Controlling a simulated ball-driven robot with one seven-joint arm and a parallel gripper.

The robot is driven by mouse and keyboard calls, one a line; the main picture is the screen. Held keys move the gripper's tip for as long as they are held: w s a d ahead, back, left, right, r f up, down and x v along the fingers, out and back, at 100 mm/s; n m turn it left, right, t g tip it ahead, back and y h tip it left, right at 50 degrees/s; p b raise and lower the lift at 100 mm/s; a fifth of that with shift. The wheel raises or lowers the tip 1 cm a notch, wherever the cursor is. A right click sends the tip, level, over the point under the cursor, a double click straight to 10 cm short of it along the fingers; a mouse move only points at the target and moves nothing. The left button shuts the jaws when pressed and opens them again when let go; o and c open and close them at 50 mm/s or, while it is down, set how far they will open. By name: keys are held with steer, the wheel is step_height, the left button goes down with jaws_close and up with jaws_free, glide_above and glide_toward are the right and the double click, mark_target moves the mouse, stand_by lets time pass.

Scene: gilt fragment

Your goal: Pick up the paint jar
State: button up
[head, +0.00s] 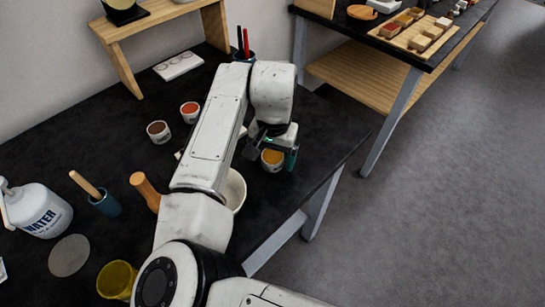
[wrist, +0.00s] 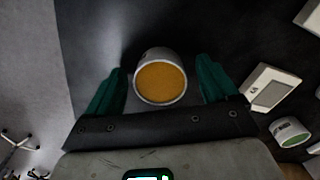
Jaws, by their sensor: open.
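A paint jar (head: 272,160) with orange-yellow paint stands on the black table near its right edge. In the wrist view the same paint jar (wrist: 160,80) shows its round orange top and pale rim. My gripper (head: 271,152) is open over it, with one finger on either side. In the wrist view my gripper (wrist: 161,72) has its two green fingers left and right of the jar, with a visible gap on each side. Two more paint jars, one red (head: 190,111) and one brown (head: 158,131), stand farther left.
A white bowl (head: 235,190) stands close by, partly hidden by my arm. A pale device with a grey panel (wrist: 272,90) and a green-topped jar (wrist: 288,131) lie to the right in the wrist view. A white water jug (head: 40,210) stands far left.

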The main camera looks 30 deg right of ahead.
steer(key=shift+f, duration=0.25)
steer(key=shift+c, duration=0.5)
steer(key=c, duration=1.1)
steer(key=shift+r, duration=0.1)
